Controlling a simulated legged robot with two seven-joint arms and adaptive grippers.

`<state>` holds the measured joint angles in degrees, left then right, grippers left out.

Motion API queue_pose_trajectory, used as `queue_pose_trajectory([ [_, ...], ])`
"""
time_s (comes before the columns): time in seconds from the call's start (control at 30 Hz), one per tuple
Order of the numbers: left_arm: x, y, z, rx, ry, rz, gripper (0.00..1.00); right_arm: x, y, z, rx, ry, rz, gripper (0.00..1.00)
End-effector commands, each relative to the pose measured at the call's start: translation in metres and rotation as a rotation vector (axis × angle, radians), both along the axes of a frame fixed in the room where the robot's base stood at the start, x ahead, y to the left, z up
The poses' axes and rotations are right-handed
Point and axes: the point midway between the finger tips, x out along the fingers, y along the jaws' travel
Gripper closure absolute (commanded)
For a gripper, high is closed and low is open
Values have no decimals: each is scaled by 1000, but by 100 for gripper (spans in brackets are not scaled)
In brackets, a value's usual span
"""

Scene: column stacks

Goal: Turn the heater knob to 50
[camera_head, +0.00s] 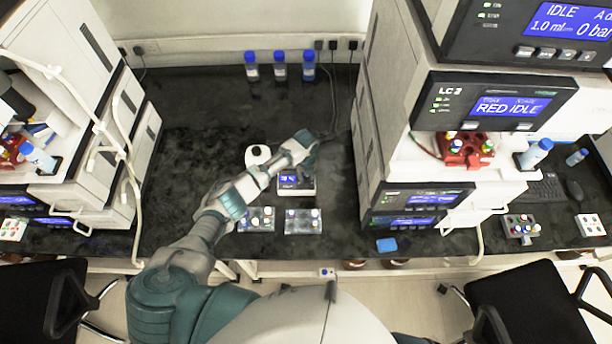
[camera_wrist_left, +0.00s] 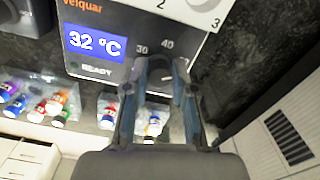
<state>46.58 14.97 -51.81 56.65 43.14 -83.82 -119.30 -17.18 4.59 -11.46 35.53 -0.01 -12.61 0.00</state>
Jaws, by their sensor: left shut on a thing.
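The heater (camera_head: 307,190) stands on the dark bench in the head view, partly covered by my left arm. In the left wrist view its dark front panel (camera_wrist_left: 112,50) shows a blue display (camera_wrist_left: 92,43) reading 32 °C, with READY below. Scale marks 30 and 40 show around the knob (camera_wrist_left: 160,78). My left gripper (camera_wrist_left: 167,66) is shut on the knob, one finger on each side. The fingers hide much of the knob, and I cannot read its pointer. In the head view the left hand (camera_head: 303,141) is above the heater. My right gripper is out of view.
Two vial racks (camera_head: 256,226) (camera_head: 303,228) sit in front of the heater. Instrument stacks rise at left (camera_head: 75,100) and right (camera_head: 372,110). Blue-capped bottles (camera_head: 280,68) stand at the back; the bench around them is mostly clear.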

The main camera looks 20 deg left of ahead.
Motion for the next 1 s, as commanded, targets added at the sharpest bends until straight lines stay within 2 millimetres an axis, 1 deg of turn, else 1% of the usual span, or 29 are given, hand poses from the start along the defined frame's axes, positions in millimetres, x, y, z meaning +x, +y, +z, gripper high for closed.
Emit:
queue_pose_trajectory([
  [0.03,4,0,4,-1,-11,0,100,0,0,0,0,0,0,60],
  [0.3,4,0,4,-2,-13,1,100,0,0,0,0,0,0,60],
  [0.33,5,0,4,-2,-13,1,72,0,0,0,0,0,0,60],
  [0.37,4,0,4,-2,-13,1,65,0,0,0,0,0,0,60],
  [0.4,4,0,4,-2,-13,1,55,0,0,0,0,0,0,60],
  [0.43,4,0,4,-1,-11,1,49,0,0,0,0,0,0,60],
  [0.77,1,0,4,-1,-6,0,49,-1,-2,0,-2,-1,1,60],
  [0.87,2,0,13,-1,-6,0,49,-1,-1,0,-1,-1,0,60],
  [0.97,3,1,32,-2,-9,0,49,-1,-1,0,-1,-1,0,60],
  [1.0,3,0,41,-2,-8,-1,49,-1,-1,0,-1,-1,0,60],
])
